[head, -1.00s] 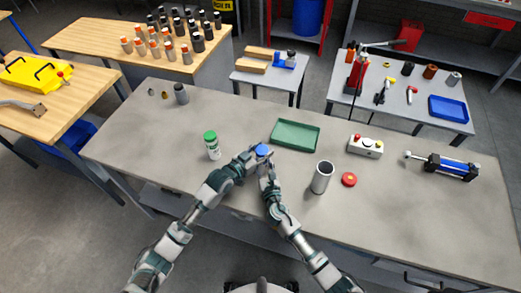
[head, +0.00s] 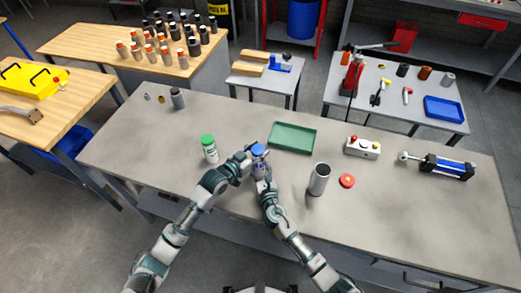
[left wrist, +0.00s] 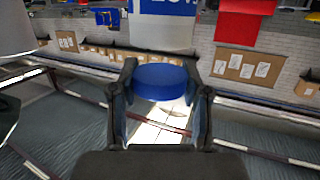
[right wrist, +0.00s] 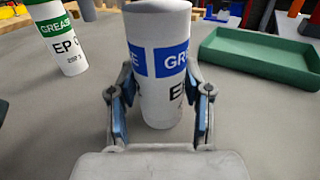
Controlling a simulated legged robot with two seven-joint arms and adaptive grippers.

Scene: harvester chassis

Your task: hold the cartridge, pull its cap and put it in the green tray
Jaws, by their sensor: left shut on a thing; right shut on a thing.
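The white grease cartridge (right wrist: 158,75) with a blue label is upright between the fingers of my right gripper (right wrist: 160,115), which is shut on it. Its top looks bare in the right wrist view. The blue cap (left wrist: 160,81) is between the fingers of my left gripper (left wrist: 158,105), which is shut on it. In the head view the cap (head: 259,149) is just above my right gripper (head: 262,172); any gap to the cartridge is too small to tell there. The green tray (head: 293,138) is empty on the bench, right of and beyond both grippers.
A green-capped grease cartridge (head: 209,149) stands left of my left gripper. The bench's middle left is clear.

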